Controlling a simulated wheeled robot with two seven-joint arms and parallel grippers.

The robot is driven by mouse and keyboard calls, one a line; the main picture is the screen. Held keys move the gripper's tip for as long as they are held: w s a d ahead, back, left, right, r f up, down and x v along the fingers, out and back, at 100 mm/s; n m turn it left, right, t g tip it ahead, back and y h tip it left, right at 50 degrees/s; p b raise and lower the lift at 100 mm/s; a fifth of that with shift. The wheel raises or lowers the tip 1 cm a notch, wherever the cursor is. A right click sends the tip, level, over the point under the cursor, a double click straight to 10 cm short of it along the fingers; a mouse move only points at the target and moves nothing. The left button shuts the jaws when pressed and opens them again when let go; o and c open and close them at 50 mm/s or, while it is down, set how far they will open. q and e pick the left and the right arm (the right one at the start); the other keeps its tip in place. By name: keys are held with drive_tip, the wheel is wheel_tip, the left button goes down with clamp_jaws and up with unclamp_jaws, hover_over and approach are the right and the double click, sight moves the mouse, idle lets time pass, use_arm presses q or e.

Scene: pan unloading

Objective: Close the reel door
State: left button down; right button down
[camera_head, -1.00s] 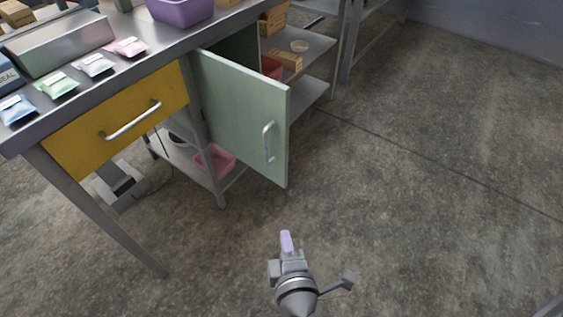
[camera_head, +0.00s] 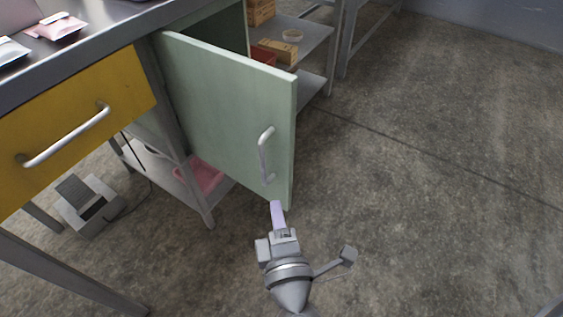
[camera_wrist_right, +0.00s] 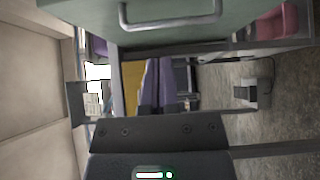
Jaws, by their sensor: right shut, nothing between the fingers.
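The reel door (camera_head: 222,115) is a pale green cabinet door with a silver bar handle (camera_head: 264,155). It stands open, swung out from under the workbench. My right gripper (camera_head: 277,214) is just below the door's lower free corner in the head view, with its purple fingertips together and nothing held. In the right wrist view the door (camera_wrist_right: 88,12) and its handle (camera_wrist_right: 170,22) cross the top, beyond the shut purple fingers (camera_wrist_right: 157,84). I cannot tell whether the fingertips touch the door. My left gripper is not in view.
A yellow drawer (camera_head: 70,130) with a silver handle is shut left of the door. A bench leg (camera_head: 70,276) stands at lower left. A shelf (camera_head: 312,38) with boxes stands behind the door. The floor (camera_head: 430,190) at right is clear.

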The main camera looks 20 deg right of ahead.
approach(281, 153)
drive_tip(key=w+a, duration=0.2)
drive_tip(key=w, duration=0.1)
drive_tip(key=w+d, duration=0.2)
drive_tip(key=w, duration=0.1)
drive_tip(key=shift+d, duration=0.2)
drive_tip(key=shift+w+d, duration=0.2)
drive_tip(key=shift+d, duration=0.15)
